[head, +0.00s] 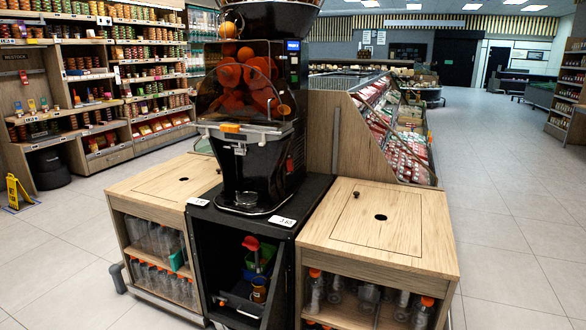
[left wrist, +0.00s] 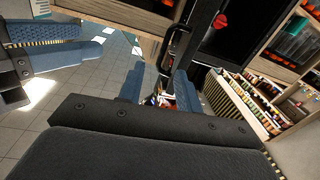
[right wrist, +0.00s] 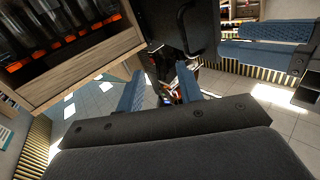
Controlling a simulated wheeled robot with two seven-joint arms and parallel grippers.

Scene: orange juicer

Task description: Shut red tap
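The orange juicer (head: 250,110) stands at the middle of the head view on a dark cabinet. A small orange piece (head: 230,128) sits on its front, above the spout area. A red-topped item (head: 250,243) shows inside the open cabinet below. A red part (left wrist: 220,22) shows against black in the left wrist view. I cannot tell which of these is the red tap. My left gripper (left wrist: 157,82) is open and empty, with two blue fingers apart. My right gripper (right wrist: 158,82) is also open and empty. Neither gripper shows in the head view.
Wooden counters with bottle shelves stand left (head: 160,185) and right (head: 385,225) of the cabinet. A produce stand (head: 350,130) is behind. A yellow floor sign (head: 17,190) stands at left. The tiled floor (head: 515,240) at right is clear.

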